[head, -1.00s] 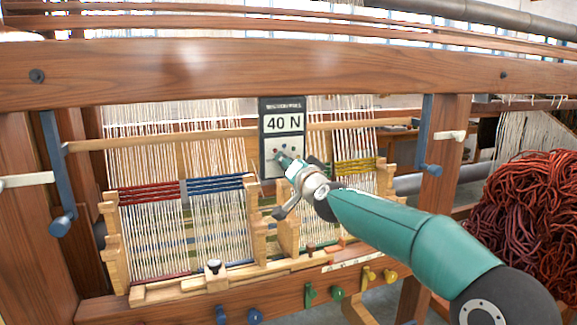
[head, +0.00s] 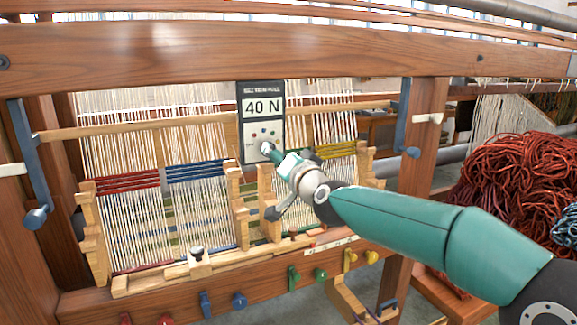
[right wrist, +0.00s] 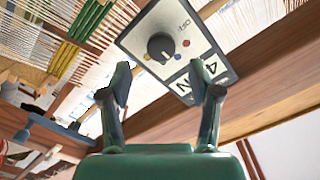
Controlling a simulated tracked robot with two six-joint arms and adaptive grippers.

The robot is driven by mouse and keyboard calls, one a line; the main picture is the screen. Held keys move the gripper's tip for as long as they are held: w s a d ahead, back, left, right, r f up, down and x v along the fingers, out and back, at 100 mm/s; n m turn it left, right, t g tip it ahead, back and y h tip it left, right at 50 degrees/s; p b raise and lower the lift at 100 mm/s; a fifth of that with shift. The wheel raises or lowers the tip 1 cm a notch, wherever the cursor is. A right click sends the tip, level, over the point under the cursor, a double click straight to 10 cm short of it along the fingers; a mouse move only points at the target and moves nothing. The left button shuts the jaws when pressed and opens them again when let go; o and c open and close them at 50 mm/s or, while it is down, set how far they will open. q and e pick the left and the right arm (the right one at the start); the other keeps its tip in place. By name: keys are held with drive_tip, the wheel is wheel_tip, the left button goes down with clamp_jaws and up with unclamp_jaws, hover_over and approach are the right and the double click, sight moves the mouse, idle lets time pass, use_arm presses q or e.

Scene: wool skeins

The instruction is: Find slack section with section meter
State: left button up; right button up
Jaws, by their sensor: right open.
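The section meter (head: 262,107) is a dark-framed panel on the loom, reading 40 N. In the right wrist view its pale face (right wrist: 150,22) shows a black knob (right wrist: 160,46) and small coloured dots. My right gripper (head: 268,150) is in front of the meter's lower part; in the right wrist view (right wrist: 160,80) its fingers are open, apart on either side below the knob, with nothing between them. Warp sections carry a red band (head: 128,182), a blue band (head: 196,170) and a yellow band (head: 337,150). My right arm hides part of the warp. Which section is slack, I cannot tell.
A thick wooden beam (head: 200,50) crosses above the meter. Wooden posts (head: 238,205) stand between the warp sections. Coloured pegs (head: 294,277) line the lower rail. A heap of red wool (head: 515,190) lies at right.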

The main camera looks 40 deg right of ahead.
drive_tip(key=v, duration=0.5)
drive_tip(key=shift+f, duration=0.1)
idle(0.3)
